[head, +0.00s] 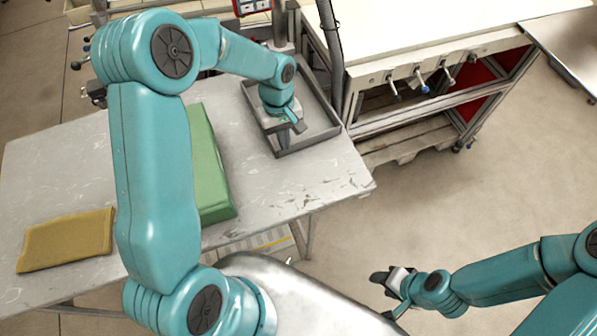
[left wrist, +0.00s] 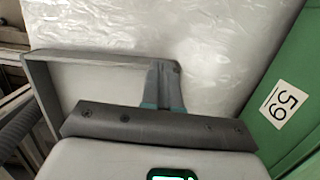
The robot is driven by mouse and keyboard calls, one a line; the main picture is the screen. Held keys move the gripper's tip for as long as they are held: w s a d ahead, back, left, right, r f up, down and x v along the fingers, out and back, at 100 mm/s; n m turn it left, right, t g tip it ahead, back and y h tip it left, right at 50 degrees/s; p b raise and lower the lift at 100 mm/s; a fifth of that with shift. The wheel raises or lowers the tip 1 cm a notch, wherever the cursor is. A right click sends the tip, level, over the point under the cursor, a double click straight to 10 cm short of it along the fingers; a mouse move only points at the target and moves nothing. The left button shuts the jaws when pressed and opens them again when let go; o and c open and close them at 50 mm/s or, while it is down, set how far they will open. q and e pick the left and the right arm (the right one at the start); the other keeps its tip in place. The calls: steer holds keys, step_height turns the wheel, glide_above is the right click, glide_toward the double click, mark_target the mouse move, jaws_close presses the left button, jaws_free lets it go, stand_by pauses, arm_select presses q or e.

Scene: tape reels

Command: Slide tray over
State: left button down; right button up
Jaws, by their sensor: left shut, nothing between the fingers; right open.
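The grey shallow tray (head: 318,140) lies near the right back corner of the worn white table. My left gripper (head: 294,122) is over the tray, near its front wall, with its fingers shut and nothing between them. In the left wrist view, the shut fingers (left wrist: 163,92) reach toward a grey tray wall (left wrist: 100,58). I cannot tell whether they touch it. My left arm hides part of the tray in the head view. My right gripper (head: 388,280) is open and empty, low over the floor, well away from the tray.
A folded yellow cloth (head: 65,240) lies at the table's left. A workbench (head: 430,35) stands close behind the table. Bare tabletop (head: 290,180) lies before the tray.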

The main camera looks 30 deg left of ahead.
arm_select(q)
steer(key=shift+s+f, duration=0.15)
steer(key=shift+f, duration=0.1)
